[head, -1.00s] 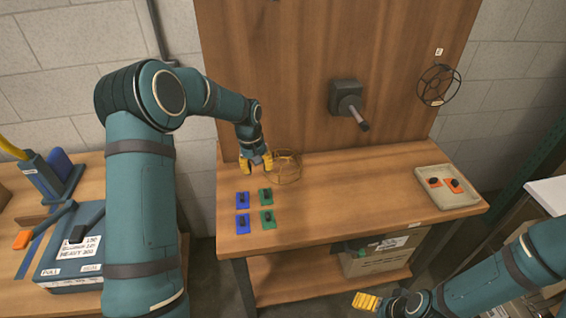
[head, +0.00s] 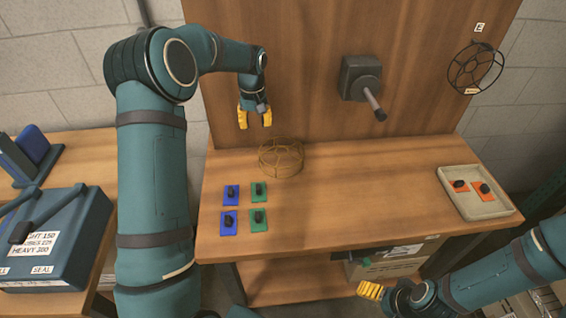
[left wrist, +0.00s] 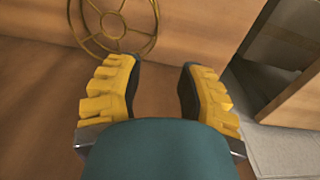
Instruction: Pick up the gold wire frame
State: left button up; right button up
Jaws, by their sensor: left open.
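The gold wire frame (head: 281,157) stands on the wooden bench at its back left, close to the upright board. It is a round cage of thin wire, and part of it also shows at the top of the left wrist view (left wrist: 118,22). My left gripper (head: 255,122) is open and empty, raised above the bench and up and left of the frame in the head view. It does not touch the frame. My right gripper (head: 370,290) is low in front of the bench, far from the frame; its finger gap is not clear.
Blue pads (head: 231,194) and green pads (head: 259,191) with dark knobs lie in front of the frame. A beige tray (head: 490,208) with orange pads is at the right. A grey mount with a rod (head: 362,80) and a black wire frame (head: 475,68) are higher up. The bench middle is clear.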

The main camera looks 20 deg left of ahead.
pick_arm(q)
jog(key=f, duration=0.4)
jog(key=f+b, duration=0.1)
jog(key=f, duration=0.4)
jog(key=shift+w+f, duration=0.2)
jog(key=shift+f, duration=0.1)
notch_tip(320, 180, down, 5)
jog(key=shift+w+f+b, duration=0.1)
jog(key=shift+w+b, duration=0.05)
jog(key=shift+b, duration=0.4)
grip_shut()
pick_arm(e)
notch_tip(320, 180, down, 3)
jog(key=shift+s+a+r, duration=0.1)
jog(key=shift+s, duration=0.05)
